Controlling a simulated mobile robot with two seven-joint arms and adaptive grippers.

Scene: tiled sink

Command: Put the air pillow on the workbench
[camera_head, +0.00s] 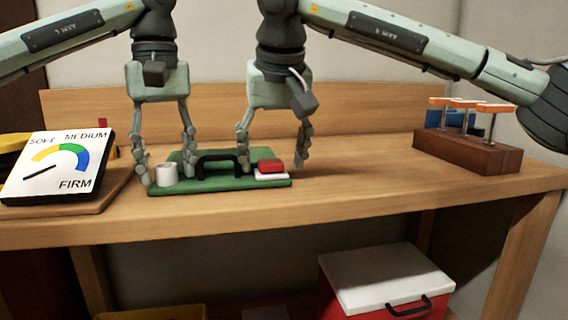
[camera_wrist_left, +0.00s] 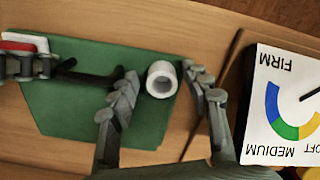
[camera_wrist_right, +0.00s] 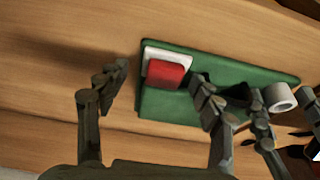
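I cannot make out an air pillow in any view. The wooden workbench (camera_head: 350,185) runs across the head view. On it lies a green board (camera_head: 216,183) with a white roll (camera_head: 167,173), a black handle-like bracket (camera_head: 220,158) and a red block (camera_head: 270,166) on a white one. My left gripper (camera_head: 168,170) is open, with its fingers on either side of the white roll. The left wrist view shows small gaps there (camera_wrist_left: 160,76). My right gripper (camera_head: 273,158) is open, its fingers astride the red and white blocks, also in the right wrist view (camera_wrist_right: 160,80).
A dial panel (camera_head: 60,166) marked soft, medium and firm stands at the left. A brown block with orange-topped posts (camera_head: 467,152) stands at the right. Below the bench is a red box with a white lid (camera_head: 385,278).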

